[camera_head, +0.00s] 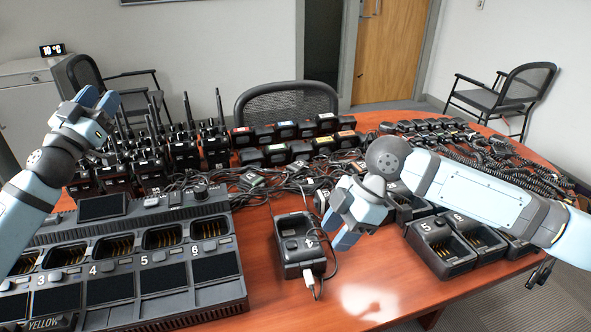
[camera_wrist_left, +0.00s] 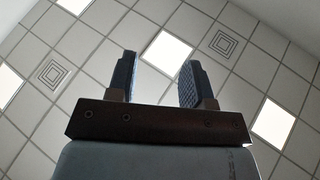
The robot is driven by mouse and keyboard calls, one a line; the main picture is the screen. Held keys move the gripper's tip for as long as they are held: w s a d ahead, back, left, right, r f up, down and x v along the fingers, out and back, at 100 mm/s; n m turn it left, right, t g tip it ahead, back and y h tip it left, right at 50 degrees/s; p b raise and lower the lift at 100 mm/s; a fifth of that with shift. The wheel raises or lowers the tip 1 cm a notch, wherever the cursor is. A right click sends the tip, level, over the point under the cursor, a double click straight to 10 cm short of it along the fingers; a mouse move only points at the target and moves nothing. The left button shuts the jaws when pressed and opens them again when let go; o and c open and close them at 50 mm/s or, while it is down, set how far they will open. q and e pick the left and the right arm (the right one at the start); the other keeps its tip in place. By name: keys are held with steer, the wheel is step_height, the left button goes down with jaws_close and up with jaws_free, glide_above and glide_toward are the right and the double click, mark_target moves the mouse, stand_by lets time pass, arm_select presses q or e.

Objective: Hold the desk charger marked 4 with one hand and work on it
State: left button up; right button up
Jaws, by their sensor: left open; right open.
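A single black desk charger (camera_head: 299,247) stands at the front middle of the table, with an empty pocket and a white plug and cable at its front. Its number cannot be read. Desk chargers marked 5 (camera_head: 437,252) and 6 (camera_head: 480,240) stand to the right. My right gripper (camera_head: 338,231) is open and empty, just right of the single charger; I cannot tell whether it touches it. My left gripper (camera_head: 99,100) is raised at the far left, pointing up, away from the chargers. In the left wrist view its fingers (camera_wrist_left: 158,80) are open, with only ceiling beyond.
A large multi-bay charger (camera_head: 140,262) with bays numbered 3 to 6 fills the front left. Several radios (camera_head: 185,150) stand behind it. Batteries (camera_head: 285,130), tangled cables and coiled-cord microphones (camera_head: 490,160) cover the back and right. Bare table (camera_head: 375,285) lies front right of the single charger.

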arm_select(q)
steer(key=w+a+m+h, duration=0.1)
steer(key=w+a+m, duration=0.1)
steer(key=m, duration=0.2)
steer(key=n+g+y, duration=0.8)
steer(key=n+g, duration=1.4)
steer(key=n, duration=0.8)
glide_above(295, 215)
step_height(295, 215, down, 17)
steer(key=shift+h, duration=0.3)
step_height(295, 215, down, 12)
steer(key=shift+w+f, duration=0.1)
steer(key=shift+f, duration=0.15)
